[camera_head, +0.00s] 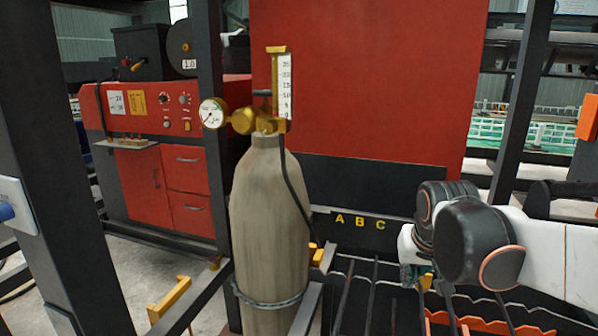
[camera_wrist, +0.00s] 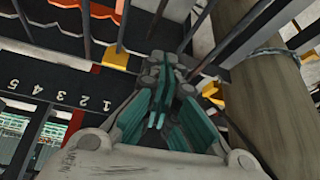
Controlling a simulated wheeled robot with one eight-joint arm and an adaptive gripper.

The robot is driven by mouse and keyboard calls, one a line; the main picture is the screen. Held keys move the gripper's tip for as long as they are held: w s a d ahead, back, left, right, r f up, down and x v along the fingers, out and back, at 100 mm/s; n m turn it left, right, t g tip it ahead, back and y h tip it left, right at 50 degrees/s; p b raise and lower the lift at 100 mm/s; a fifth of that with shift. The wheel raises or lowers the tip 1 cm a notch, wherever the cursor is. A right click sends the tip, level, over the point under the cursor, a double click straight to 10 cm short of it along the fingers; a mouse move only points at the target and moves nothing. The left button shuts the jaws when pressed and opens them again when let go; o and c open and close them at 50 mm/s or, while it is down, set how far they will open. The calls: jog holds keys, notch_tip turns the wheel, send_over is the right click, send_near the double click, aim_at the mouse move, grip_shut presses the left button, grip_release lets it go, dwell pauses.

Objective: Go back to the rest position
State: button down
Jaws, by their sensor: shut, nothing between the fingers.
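My gripper (camera_wrist: 160,115) shows in the wrist view, with grey links and teal finger pads. Its fingers are together with nothing between them. It hangs above the dark rack of rods. In the head view my arm reaches in from the right, and my gripper (camera_head: 418,278) is partly hidden behind the dark wrist joint, just above the rods. The rest position itself is not marked by anything in view.
A tall gas cylinder (camera_head: 268,220) with a gauge (camera_head: 212,113) stands left of my arm. Black rods (camera_head: 372,290) and orange toothed strips (camera_head: 490,325) lie below it. A dark upright post (camera_head: 522,100) stands behind. A red welding machine (camera_head: 165,150) is at left.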

jog(key=s+a+f+n+t, duration=0.1)
jog(key=s, duration=0.8)
jog(key=s+a+f+n, duration=0.1)
jog(key=s+a, duration=0.1)
jog(key=s, duration=0.6)
jog(key=shift+s+a+f+t+y, duration=0.15)
jog(key=shift+s+f+t+y, duration=0.15)
jog(key=shift+s+t+y, duration=0.1)
dwell(0.6)
